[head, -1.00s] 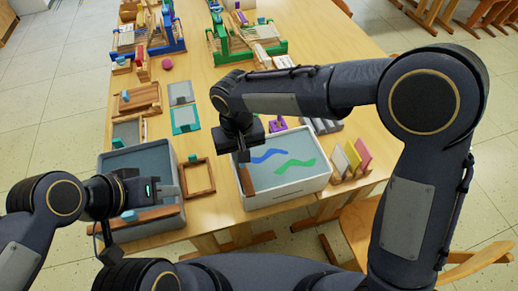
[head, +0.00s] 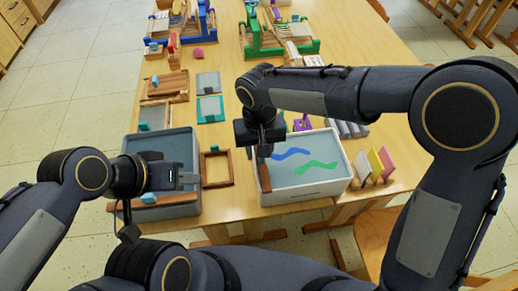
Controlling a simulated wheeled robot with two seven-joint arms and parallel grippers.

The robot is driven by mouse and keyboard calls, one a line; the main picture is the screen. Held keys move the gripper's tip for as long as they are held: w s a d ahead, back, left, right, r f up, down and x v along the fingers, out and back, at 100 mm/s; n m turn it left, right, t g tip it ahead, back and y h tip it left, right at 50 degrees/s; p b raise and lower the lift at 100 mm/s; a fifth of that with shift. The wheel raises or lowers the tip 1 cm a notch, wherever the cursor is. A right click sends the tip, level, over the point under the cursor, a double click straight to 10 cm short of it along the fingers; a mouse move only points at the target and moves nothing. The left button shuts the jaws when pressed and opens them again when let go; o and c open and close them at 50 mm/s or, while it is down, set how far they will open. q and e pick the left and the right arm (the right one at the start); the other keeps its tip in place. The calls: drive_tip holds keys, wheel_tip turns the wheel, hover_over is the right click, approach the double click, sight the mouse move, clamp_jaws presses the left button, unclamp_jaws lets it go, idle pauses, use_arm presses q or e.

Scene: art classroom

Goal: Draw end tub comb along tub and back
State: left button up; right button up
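A white tub (head: 345,181) with pale liquid, a blue streak (head: 291,153) and a green streak (head: 316,166) stands right of centre. A brown wooden comb (head: 264,177) lies across its left end. My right gripper (head: 262,148) points down just over that end, by the comb's far part; its fingertips are hidden. A grey tub (head: 197,150) stands to the left, with another brown comb (head: 172,200) with a teal grip (head: 148,198) across its near end. My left gripper (head: 190,180) is above this tub, beyond the near comb, apart from the teal grip. Its finger gap is unclear.
A wooden frame (head: 230,171) lies between the tubs. Coloured panels (head: 378,163) in a rack and grey blocks (head: 350,129) stand right of the white tub. Teal and grey boards (head: 210,109) and looms (head: 280,48) stand farther back.

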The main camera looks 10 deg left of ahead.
wheel_tip(320, 180, up, 8)
drive_tip(key=shift+f, duration=0.25)
idle(0.5)
drive_tip(key=s+d+r+m+t+y, duration=0.1)
drive_tip(key=d+r, duration=0.1)
drive_tip(key=d, duration=0.7)
drive_tip(key=s+d+r+m+y, duration=0.1)
drive_tip(key=d+r+y, duration=0.15)
drive_tip(key=d, duration=0.55)
drive_tip(key=s+d+f+m+t, duration=0.3)
drive_tip(key=s+d+t, duration=0.1)
drive_tip(key=s+d, duration=0.7)
drive_tip(key=shift+s+f+m+t, duration=0.3)
drive_tip(key=shift+s+f+m, duration=0.1)
drive_tip(key=shift+s, duration=0.4)
